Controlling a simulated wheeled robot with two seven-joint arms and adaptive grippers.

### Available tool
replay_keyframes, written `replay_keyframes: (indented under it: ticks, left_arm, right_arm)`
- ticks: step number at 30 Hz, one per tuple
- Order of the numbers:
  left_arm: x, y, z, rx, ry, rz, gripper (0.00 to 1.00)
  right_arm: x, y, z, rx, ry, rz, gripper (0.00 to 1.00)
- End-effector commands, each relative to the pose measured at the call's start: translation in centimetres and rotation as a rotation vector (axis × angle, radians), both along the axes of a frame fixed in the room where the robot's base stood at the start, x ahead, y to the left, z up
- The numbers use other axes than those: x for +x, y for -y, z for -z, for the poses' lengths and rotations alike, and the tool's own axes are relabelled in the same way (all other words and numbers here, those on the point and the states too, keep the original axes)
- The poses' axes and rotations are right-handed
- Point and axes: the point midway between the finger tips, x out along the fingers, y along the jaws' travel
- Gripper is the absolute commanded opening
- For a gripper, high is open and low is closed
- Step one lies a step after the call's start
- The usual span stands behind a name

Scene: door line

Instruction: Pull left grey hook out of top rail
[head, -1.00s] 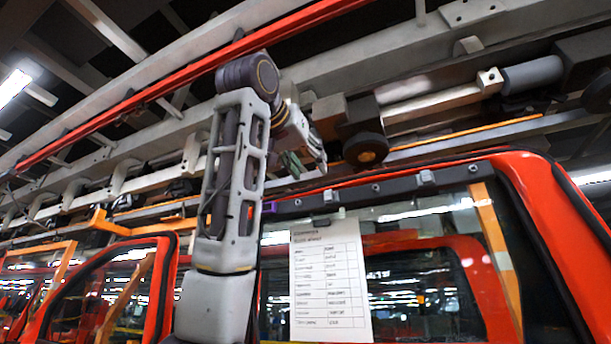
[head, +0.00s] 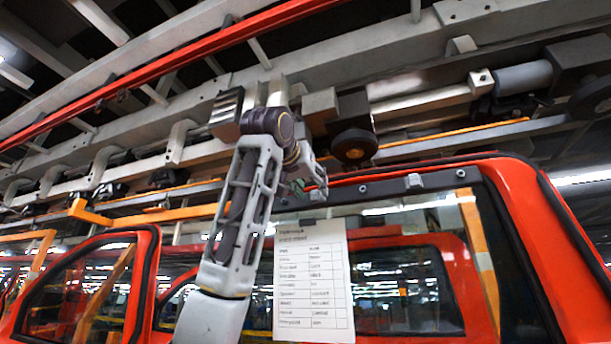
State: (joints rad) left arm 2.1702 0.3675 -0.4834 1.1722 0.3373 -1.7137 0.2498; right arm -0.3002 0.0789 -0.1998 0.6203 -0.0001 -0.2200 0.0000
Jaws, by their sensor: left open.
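The dark top rail (head: 388,187) of the red door frame runs across the middle right. A small grey hook (head: 414,182) sits on it toward the right, apart from my gripper. My left gripper (head: 312,188) is open, low over the left part of the rail, with its fingers at the rail's upper edge. The left grey hook is not clear; the gripper seems to cover its place. I cannot tell whether the fingers touch it. My right gripper is not in view.
A white printed sheet (head: 313,280) hangs from the rail just below the gripper. A conveyor beam with a dark roller (head: 354,146) runs close above. A red door (head: 92,285) stands at the left, with an orange bar (head: 140,216) above it.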

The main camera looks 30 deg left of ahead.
Motion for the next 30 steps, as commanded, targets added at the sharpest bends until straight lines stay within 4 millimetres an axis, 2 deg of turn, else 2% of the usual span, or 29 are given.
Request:
replay_keyframes:
  ticks: [3, 9, 20, 30]
  left_arm:
    - [1.3, -0.4, 0.0, -0.001, -0.003, -0.002, 0.46]
    - [2.3, -0.6, 0.0, -0.001, -0.001, -0.001, 0.46]
    - [2.5, -0.6, 0.1, -0.001, -0.001, -0.001, 0.46]
    - [2.5, -0.6, 0.1, 0.0, 0.0, -0.001, 0.03]
  right_arm:
    - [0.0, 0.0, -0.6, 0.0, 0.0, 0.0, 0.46]
    - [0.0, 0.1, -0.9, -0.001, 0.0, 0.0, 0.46]
    - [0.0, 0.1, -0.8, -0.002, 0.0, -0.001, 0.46]
    - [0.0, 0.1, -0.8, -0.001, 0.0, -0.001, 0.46]
